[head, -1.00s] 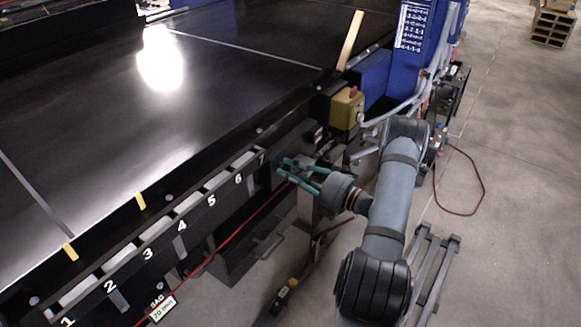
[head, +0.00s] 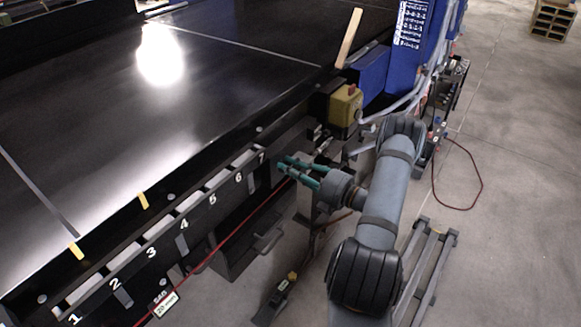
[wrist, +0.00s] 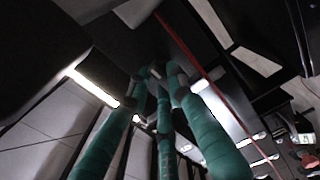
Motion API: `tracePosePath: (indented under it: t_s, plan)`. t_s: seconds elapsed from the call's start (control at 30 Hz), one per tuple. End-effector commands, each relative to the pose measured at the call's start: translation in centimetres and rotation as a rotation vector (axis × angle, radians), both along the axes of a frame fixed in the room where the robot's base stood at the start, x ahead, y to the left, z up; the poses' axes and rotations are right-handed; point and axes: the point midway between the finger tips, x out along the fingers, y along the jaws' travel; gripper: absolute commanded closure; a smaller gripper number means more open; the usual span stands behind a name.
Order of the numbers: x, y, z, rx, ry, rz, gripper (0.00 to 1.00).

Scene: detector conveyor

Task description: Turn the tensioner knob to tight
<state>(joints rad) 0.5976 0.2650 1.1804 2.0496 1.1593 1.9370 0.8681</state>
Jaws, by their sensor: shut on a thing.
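My gripper (head: 283,162), with teal fingers, reaches in from the right to the dark side panel of the conveyor (head: 205,210), just right of the number 7. In the wrist view the fingers (wrist: 157,76) come together at their tips near the dark panel. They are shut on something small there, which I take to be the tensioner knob. The fingers hide it, so its shape and any tight mark cannot be made out.
A yellow box with a red button (head: 346,104) and a blue housing (head: 372,78) stand behind my gripper. A red cord (head: 225,245) runs along the conveyor side. A dark drawer-like box (head: 250,245) sits below. Floor on the right is mostly clear.

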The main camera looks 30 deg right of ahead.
Motion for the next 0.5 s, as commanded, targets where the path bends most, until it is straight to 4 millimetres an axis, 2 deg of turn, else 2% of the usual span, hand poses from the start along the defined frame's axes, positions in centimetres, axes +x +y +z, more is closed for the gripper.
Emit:
tracePosePath:
  t_s: [0.3,0.33,0.5]
  plan:
    - [0.16,-0.1,0.23,0.006,-0.002,-0.004,1.0]
    - [0.16,-0.1,0.23,0.006,-0.002,-0.005,0.79]
    - [0.12,-0.08,0.18,0.005,-0.002,-0.004,0.69]
